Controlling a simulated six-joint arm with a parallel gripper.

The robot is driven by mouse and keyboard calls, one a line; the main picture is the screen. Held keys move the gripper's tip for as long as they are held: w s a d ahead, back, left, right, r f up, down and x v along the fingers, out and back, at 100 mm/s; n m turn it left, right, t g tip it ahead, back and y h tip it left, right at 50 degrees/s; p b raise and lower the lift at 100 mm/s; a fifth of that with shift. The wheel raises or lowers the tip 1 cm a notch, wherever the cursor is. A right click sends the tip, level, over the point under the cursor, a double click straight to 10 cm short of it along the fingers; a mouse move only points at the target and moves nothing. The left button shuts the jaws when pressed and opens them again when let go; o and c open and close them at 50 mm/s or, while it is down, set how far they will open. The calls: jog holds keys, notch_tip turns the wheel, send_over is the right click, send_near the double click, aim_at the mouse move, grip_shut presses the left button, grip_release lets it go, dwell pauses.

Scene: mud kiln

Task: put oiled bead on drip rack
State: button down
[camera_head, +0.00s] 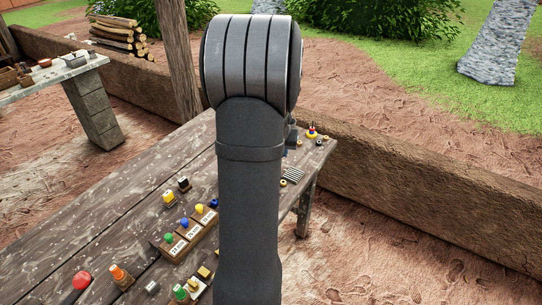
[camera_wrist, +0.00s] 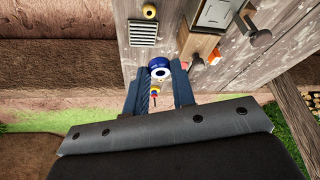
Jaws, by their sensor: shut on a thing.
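In the wrist view my gripper (camera_wrist: 162,72) points down over the table, its two fingers close together. A round blue thing with a white face and a dark centre (camera_wrist: 159,70) shows between the fingertips. I cannot tell whether it is the bead itself or a dish below it. The drip rack, a small pale slatted grate (camera_wrist: 143,33), lies on the wood a little beyond the fingertips and looks empty. The rack also shows in the head view (camera_head: 293,174), just right of my arm.
A yellow bead (camera_wrist: 149,11) lies beyond the rack. A wooden block (camera_wrist: 198,47) and a grey tray (camera_wrist: 216,13) stand to the right. A small coloured stack (camera_head: 311,132) is near the table's far end. Beads in labelled wooden holders (camera_head: 186,235) stand left of my arm.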

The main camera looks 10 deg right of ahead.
jog(key=s+d+f, duration=0.2)
jog(key=d, duration=0.5)
jog(key=s+d+f, duration=0.2)
jog(key=d, duration=0.5)
jog(key=w+a+f, duration=0.2)
jog(key=w, duration=0.1)
jog(key=w+a+f, duration=0.2)
jog(key=w, duration=0.1)
jog(key=w+a+f, duration=0.2)
jog(key=w, duration=0.1)
jog(key=shift+w+a+f, duration=0.2)
jog(key=shift+a+f, duration=0.2)
jog(key=shift+w+a+f, duration=0.1)
jog(key=shift+f, duration=1.95)
jog(key=shift+f, duration=0.15)
jog(key=c, duration=1.2)
grip_release()
